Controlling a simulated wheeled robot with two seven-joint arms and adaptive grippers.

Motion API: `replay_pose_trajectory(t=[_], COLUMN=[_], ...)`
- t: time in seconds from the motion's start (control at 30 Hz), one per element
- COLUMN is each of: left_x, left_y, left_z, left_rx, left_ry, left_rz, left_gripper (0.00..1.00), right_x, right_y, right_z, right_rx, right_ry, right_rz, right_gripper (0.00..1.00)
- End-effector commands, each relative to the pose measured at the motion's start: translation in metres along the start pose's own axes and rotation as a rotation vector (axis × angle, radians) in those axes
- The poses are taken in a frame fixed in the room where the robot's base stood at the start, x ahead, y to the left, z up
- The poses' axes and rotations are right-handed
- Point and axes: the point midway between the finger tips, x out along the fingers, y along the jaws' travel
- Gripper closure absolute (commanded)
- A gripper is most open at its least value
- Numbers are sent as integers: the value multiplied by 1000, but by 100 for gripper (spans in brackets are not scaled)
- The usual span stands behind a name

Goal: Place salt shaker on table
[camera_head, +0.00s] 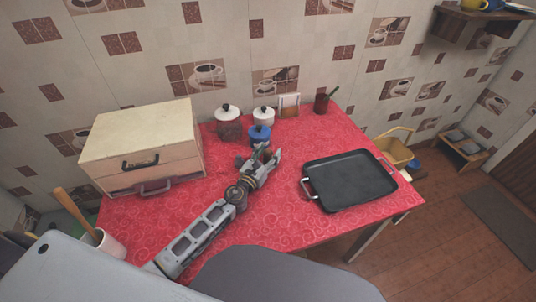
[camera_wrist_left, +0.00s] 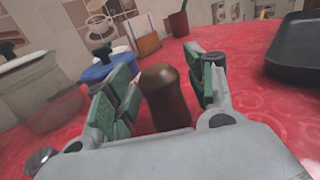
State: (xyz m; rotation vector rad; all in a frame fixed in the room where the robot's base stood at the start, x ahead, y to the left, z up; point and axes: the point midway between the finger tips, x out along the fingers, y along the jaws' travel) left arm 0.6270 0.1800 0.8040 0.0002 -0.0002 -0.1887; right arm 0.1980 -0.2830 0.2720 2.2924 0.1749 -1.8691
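A dark brown shaker with a rounded top (camera_wrist_left: 166,98), which looks like the salt shaker, stands upright between the green-padded fingers of my left gripper in the left wrist view. My left gripper (camera_head: 266,157) is over the red table (camera_head: 270,215), just in front of the blue-lidded jar. Its fingers are apart. A gap shows between the shaker and the right-hand finger; the left-hand finger is close, and I cannot tell if it touches. In the head view the gripper hides the shaker. My right gripper is not in view.
A wooden bread box (camera_head: 143,143) is at left, a black tray (camera_head: 349,180) at right. A dark red cup (camera_head: 322,104) stands at the back. The front middle table is clear.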

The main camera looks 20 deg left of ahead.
Motion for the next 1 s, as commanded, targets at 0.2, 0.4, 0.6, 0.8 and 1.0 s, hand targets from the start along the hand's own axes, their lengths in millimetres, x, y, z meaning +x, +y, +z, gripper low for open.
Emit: replay_pose_trajectory(t=[0.2, 0.4, 0.6, 0.8, 1.0], left_x=[0, 0, -10, -27, -45], left_y=[0, 0, 0, 0, 0], left_z=[0, 2, 1, 1, 0], left_rx=[0, 0, 0, 0, 1], left_ry=[0, 0, 1, 1, 1], left_rz=[0, 0, 0, 0, 0], left_gripper=[45, 45, 45, 45, 45], right_x=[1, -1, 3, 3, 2], right_y=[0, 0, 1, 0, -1], right_z=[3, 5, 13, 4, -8], right_rx=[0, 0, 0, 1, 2], right_ry=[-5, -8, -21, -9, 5], right_rz=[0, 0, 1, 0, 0], right_gripper=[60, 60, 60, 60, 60])
